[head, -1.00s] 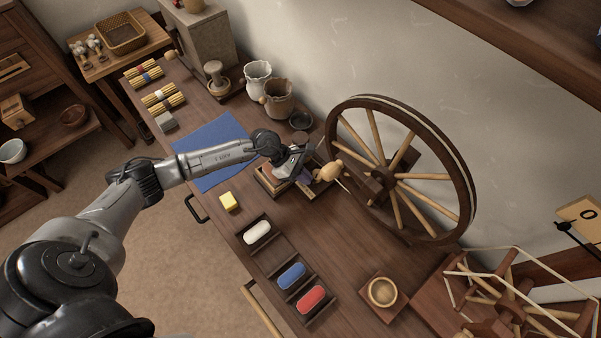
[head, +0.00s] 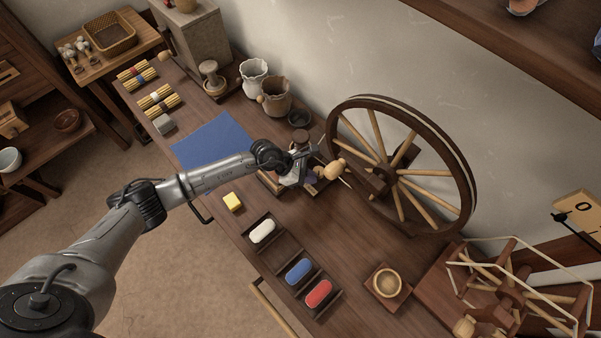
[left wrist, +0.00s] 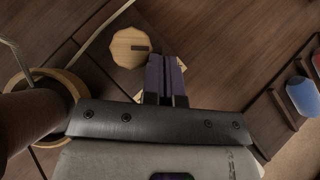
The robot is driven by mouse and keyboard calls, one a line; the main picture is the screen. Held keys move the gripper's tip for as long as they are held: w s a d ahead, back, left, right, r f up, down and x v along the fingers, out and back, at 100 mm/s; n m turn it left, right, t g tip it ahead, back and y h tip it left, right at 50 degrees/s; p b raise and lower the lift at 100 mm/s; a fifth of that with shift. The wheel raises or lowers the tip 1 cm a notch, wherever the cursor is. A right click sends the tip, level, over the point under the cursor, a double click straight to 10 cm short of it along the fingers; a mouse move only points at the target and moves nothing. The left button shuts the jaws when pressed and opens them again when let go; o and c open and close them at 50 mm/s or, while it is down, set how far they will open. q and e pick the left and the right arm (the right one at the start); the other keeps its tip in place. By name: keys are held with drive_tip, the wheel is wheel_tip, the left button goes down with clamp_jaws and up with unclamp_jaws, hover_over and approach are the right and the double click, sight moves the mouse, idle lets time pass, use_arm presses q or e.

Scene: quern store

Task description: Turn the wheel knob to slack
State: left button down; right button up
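The spinning wheel (head: 378,181) stands at the back of the bench, with a dark rim and pale spokes. A pale octagonal knob (left wrist: 131,48) with a short dark mark shows in the left wrist view, just left of my left fingertips. My left gripper (left wrist: 166,62) has its two purple fingers together with nothing seen between them; they look apart from the knob. In the head view my left gripper (head: 314,167) is beside a pale rounded wooden piece (head: 336,169) in front of the wheel; I cannot tell whether this is the same knob. My right gripper is out of view.
A tray (head: 281,257) with white, blue and red pieces lies in front, near a yellow block (head: 233,202) and a blue cloth (head: 212,139). Pots (head: 275,97) stand behind the gripper. A small bowl (head: 387,283) and a wooden reel (head: 500,285) are at the right.

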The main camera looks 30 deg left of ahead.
use_arm(q)
drive_tip(key=shift+d, duration=0.25)
